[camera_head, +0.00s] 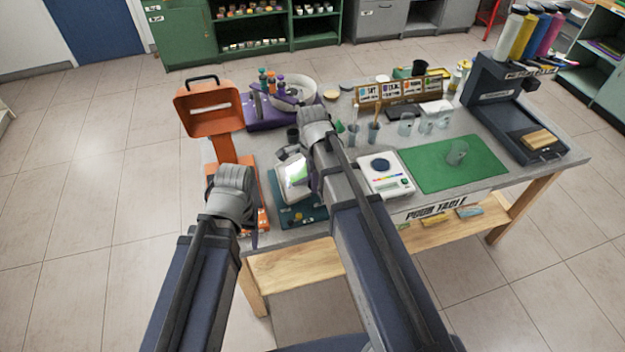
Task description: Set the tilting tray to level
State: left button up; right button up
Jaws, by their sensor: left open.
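The orange tray (210,112) at the left end of the table looks like the tilting tray. It has a raised rim and a dark handle on its far edge, and it appears tipped up with its inside facing me. An orange upright joins it to an orange base, which my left gripper partly hides. My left gripper (236,176) is over that base, nearer me than the tray; its fingers are hard to make out, but it is open. My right gripper (312,118) is over the middle left of the table; its fingers are hidden, so I cannot tell its state.
A teal device (288,210) stands between my arms. A purple stand with a pale bowl (292,92) is behind. A white scale (385,174), a green mat (455,165) and a dark bottle dispenser (500,95) stand to the right. Cups crowd the middle.

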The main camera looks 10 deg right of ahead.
grip_shut()
dwell(0.9)
